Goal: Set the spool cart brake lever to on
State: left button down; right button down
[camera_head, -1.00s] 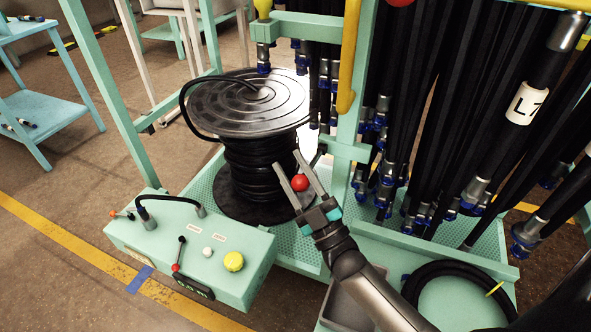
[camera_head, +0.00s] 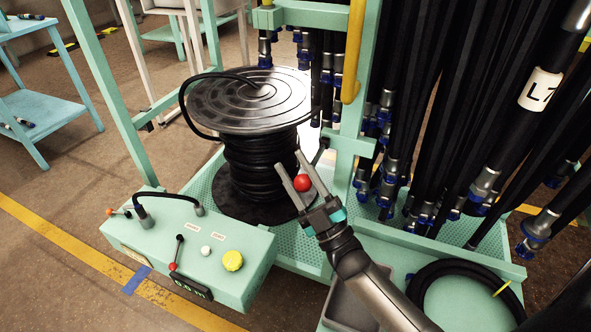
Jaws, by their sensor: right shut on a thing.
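The spool cart carries a black hose spool (camera_head: 262,165) on its pale green frame. A round red knob (camera_head: 302,182), apparently the end of the brake lever, shows beside the spool's lower right side. My right gripper (camera_head: 289,166) reaches in from the lower right, with a finger on each side of the knob, and is shut on it. The lever's shaft is mostly hidden by the gripper, so its setting cannot be read. My left gripper is not in view.
A green control box (camera_head: 190,250) with a small black lever (camera_head: 177,252) and yellow button (camera_head: 232,260) stands at front left. Hanging black hoses (camera_head: 440,120) crowd the right side. A coiled hose (camera_head: 418,290) lies at lower right.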

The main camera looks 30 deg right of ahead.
jog(key=shift+f+h, duration=0.15)
jog(key=shift+h, duration=0.15)
jog(key=c, duration=0.7)
grip_release()
jog(key=shift+w, duration=0.1)
jog(key=shift+o, duration=1.4)
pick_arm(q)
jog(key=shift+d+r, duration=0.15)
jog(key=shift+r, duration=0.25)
pick_arm(e)
jog(key=v, duration=1.5)
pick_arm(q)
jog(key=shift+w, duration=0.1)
